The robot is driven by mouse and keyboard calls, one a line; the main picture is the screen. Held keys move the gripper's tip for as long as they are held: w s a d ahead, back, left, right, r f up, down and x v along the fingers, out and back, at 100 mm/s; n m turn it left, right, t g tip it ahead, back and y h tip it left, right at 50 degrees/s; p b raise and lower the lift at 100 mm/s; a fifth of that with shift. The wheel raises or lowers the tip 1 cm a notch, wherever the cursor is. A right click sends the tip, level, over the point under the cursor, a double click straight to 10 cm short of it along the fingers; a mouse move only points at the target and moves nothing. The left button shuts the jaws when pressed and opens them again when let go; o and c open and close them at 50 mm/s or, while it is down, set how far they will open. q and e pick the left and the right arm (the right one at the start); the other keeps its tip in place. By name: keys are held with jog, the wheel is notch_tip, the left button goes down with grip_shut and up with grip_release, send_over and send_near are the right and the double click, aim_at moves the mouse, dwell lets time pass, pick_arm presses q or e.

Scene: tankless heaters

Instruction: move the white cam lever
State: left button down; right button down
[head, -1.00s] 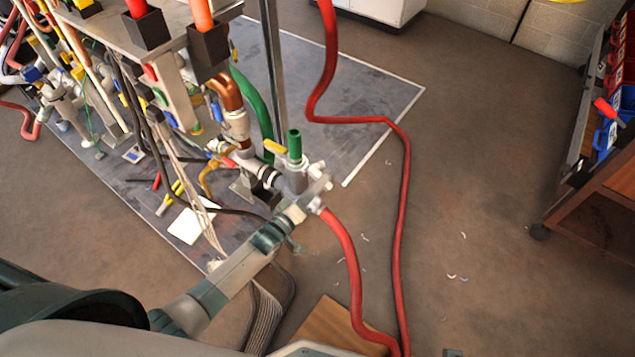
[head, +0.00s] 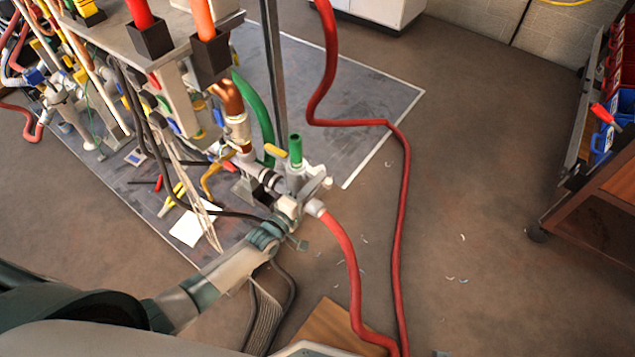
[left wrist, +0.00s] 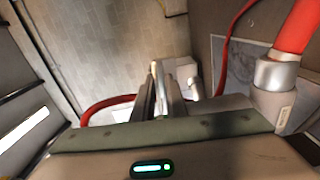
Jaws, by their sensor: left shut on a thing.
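My left gripper (head: 308,186) reaches in from the lower left to the pipe fitting at the end of the red hose. In the left wrist view, my left gripper (left wrist: 160,95) is shut on a thin, pale upright piece, which looks like the white cam lever (left wrist: 156,76). The fingers hide most of it. The grey-white hose coupling (head: 315,207) sits just right of the gripper, with the red hose (head: 345,245) running down from it. In the left wrist view, the coupling (left wrist: 275,75) is to the right of the fingers. My right gripper is not in view.
A green-handled valve (head: 295,150) with a yellow lever (head: 275,151) stands just above the gripper. Pipes and cables crowd the left. A second red hose run (head: 401,220) crosses the floor.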

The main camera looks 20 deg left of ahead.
pick_arm(q)
jog(key=shift+a, duration=0.1)
jog(key=c, duration=2)
grip_release()
jog(key=shift+c, duration=0.2)
jog(key=v, duration=1.7)
jog(key=shift+s, duration=0.2)
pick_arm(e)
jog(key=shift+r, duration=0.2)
